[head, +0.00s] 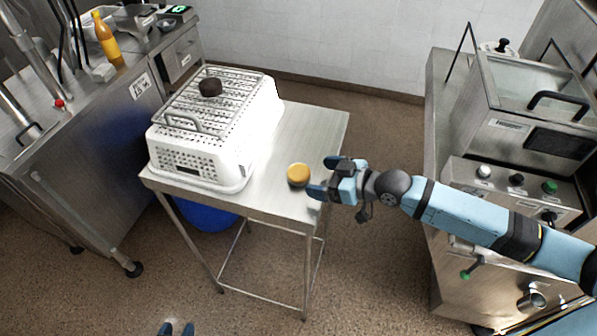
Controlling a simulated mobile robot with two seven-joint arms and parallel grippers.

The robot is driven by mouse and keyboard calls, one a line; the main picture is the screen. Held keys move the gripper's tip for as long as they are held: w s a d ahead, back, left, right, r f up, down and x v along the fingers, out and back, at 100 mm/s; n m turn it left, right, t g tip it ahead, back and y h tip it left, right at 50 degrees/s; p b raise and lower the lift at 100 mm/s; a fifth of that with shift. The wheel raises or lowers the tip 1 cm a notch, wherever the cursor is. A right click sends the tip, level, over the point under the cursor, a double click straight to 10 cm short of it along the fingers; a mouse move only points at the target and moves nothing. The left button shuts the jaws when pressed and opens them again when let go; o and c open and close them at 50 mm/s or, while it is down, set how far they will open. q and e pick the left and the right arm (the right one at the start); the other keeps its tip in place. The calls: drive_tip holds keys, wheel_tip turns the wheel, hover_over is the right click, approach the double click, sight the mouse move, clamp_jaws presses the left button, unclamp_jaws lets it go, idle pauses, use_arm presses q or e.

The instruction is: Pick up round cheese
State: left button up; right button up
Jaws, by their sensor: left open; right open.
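The round cheese (299,175), yellow-orange with a dark underside, lies on the steel table (310,135) near its front right part, to the right of the white basket. My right gripper (322,178) comes in from the right. It is open and empty, with its two fingers spread and pointing left toward the cheese. Only the fingertips of my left gripper (176,329) show at the bottom edge. They are apart, low in the picture, away from the table.
A blue bin (207,218) is under the table. Steel counters stand left and right. The table's back right is clear.

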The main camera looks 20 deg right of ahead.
sight(305, 173)
drive_tip(key=shift+w+a+f, duration=0.15)
drive_tip(key=shift+w+a, duration=0.25)
drive_tip(key=shift+a, duration=0.05)
drive_tip(key=p+x, duration=0.1)
drive_tip(key=x, duration=0.3)
drive_tip(key=shift+w+a+p, duration=0.1)
drive_tip(key=shift+w+p, duration=0.2)
drive_tip(key=shift+w+a+f, duration=0.2)
drive_tip(key=shift+a+f, duration=0.05)
drive_tip(key=shift+c, duration=0.5)
drive_tip(key=c, duration=1)
